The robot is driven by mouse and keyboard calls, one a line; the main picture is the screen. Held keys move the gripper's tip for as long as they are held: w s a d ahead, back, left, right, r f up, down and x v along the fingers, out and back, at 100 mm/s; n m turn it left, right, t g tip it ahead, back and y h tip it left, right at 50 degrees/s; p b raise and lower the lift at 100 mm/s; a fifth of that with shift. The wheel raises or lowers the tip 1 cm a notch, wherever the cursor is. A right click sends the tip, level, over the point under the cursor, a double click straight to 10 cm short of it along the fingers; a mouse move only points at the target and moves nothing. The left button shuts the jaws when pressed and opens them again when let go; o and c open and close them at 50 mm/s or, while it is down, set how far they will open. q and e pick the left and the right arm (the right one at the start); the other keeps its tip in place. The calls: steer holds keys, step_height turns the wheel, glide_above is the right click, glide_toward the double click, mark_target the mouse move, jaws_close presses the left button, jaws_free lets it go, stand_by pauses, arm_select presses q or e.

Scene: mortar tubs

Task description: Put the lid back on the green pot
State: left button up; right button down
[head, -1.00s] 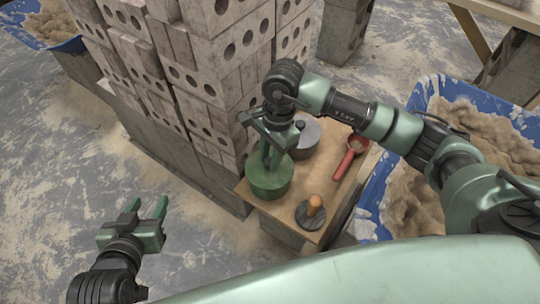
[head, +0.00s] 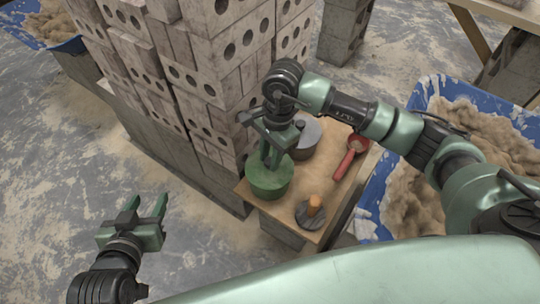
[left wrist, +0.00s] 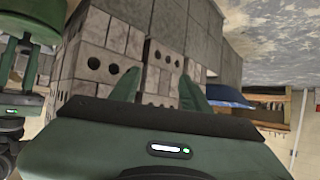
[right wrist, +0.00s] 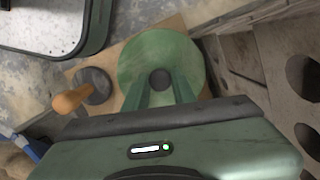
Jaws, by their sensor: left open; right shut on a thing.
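The green pot (head: 268,188) stands near the left corner of a small wooden table. Its round green lid (right wrist: 190,55) with a dark knob (right wrist: 160,79) shows from above in the right wrist view. In the head view the lid lies over the pot's mouth with no clear gap; I cannot tell whether it is fully seated. My right gripper (head: 270,156) points down over the pot, shut on the lid's knob, and its fingers also show in the right wrist view (right wrist: 160,88). My left gripper (head: 146,210) is open and empty, off to the left over the floor.
On the table (head: 333,190) are a grey pot (head: 304,140) behind the green one, a red scoop (head: 345,160) and a round dark tool with an orange handle (head: 314,206). Stacked bricks (head: 205,80) rise close behind. A blue tub (head: 374,195) of mortar stands right.

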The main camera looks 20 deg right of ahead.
arm_select(q)
steer(key=shift+w+r, duration=0.2)
steer(key=shift+r, duration=0.05)
steer(key=shift+w+d+r+t, duration=0.2)
steer(key=shift+r+t, duration=0.1)
steer(key=shift+t, duration=0.1)
steer(key=shift+w+r, duration=0.15)
steer(key=shift+r, duration=0.05)
stand_by(0.3)
arm_select(e)
steer(key=c, duration=0.6)
jaws_free()
